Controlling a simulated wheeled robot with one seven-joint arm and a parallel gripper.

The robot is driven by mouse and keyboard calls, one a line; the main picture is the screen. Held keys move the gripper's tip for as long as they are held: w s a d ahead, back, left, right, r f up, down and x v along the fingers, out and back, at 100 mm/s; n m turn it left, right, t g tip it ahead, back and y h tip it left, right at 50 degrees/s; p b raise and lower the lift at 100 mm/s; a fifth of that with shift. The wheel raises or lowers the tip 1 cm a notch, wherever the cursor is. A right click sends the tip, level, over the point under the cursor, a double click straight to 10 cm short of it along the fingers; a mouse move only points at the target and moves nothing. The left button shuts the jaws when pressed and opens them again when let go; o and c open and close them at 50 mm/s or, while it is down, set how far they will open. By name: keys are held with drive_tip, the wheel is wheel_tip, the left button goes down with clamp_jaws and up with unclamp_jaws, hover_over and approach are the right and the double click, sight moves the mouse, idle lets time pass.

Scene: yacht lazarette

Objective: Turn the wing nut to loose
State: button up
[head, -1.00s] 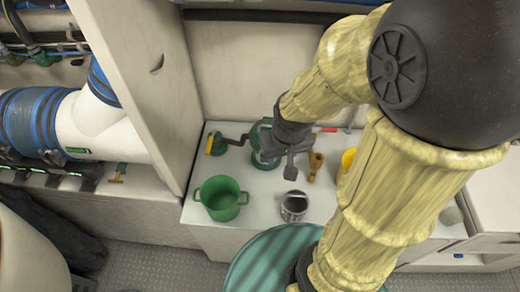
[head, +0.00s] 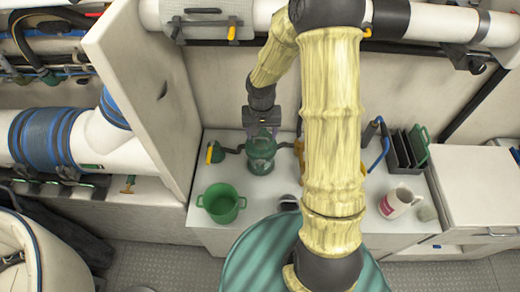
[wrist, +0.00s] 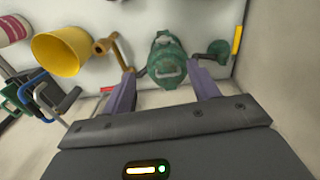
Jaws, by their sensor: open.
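A green device (head: 262,154) with a crank arm stands upright on the white counter. In the wrist view the green device (wrist: 166,48) sits between and beyond my fingers. A raised lighter green piece on its near end (wrist: 168,74) may be the wing nut, but it is too small to be sure. My gripper (head: 262,128) is just above the top of the device in the head view. In the wrist view my gripper (wrist: 164,74) is open, with one finger on each side of the green body. I cannot tell whether the fingers touch it.
A green pot (head: 221,203) stands front left of the device. A yellow cup (wrist: 62,53) and a brass-coloured crank piece (wrist: 112,48) are beside it in the wrist view. A black rack (head: 402,150) and a pink-and-white mug (head: 397,203) stand to the right. A tall panel rises at left.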

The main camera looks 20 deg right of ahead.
sight(260, 160)
drive_tip(key=shift+w+f+m+p, duration=0.3)
drive_tip(key=shift+w+f+p, duration=0.1)
drive_tip(key=shift+w, duration=0.45)
wheel_tip(260, 160, down, 17)
drive_tip(key=p, duration=0.4)
drive_tip(key=shift+f, duration=0.2)
drive_tip(key=c, duration=1)
